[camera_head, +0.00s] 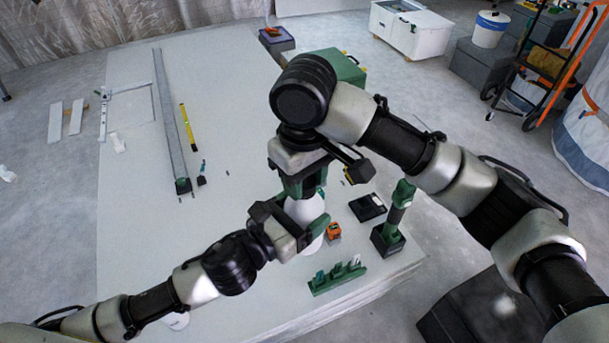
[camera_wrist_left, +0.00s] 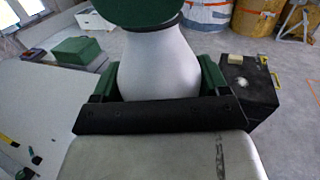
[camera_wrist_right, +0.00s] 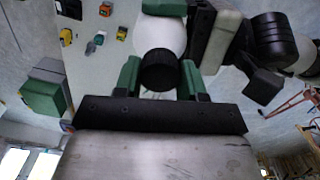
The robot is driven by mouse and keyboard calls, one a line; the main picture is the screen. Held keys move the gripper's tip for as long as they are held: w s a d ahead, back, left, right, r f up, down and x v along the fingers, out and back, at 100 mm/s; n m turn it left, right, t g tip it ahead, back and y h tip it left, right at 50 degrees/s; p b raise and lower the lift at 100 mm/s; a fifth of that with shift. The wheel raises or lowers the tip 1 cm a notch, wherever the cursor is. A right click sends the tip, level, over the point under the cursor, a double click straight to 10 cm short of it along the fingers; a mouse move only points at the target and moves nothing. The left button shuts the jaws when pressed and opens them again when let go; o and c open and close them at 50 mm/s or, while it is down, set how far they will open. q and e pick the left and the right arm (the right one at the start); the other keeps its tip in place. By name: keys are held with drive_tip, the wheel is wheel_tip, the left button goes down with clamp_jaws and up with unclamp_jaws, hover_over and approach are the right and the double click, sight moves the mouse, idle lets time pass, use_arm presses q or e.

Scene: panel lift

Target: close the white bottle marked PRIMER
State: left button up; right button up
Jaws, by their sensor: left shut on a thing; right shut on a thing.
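The white bottle (camera_head: 304,211) stands on the large pale panel, partly hidden by my arms; no PRIMER lettering is visible. My left gripper (camera_head: 305,232) is shut around its body. In the left wrist view the bottle's white shoulder (camera_wrist_left: 158,68) rises between the green fingers. My right gripper (camera_head: 302,187) is above the bottle, pointing down. In the right wrist view its green fingers are shut on a black ribbed cap (camera_wrist_right: 160,72), lined up over the white bottle (camera_wrist_right: 160,35). I cannot tell whether the cap is seated on the neck.
A green box (camera_head: 340,66) stands behind. A yellow level (camera_head: 187,127) and a long rail (camera_head: 170,120) lie left.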

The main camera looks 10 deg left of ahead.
drive_tip(key=m, duration=0.6)
drive_tip(key=shift+w+m, duration=0.1)
drive_tip(key=shift+m, duration=0.2)
drive_tip(key=m, duration=0.3)
drive_tip(key=shift+m, duration=0.4)
drive_tip(key=m, duration=0.3)
drive_tip(key=shift+m, duration=0.4)
drive_tip(key=o, duration=1)
drive_tip(key=shift+r, duration=2.25)
drive_tip(key=shift+c, duration=0.4)
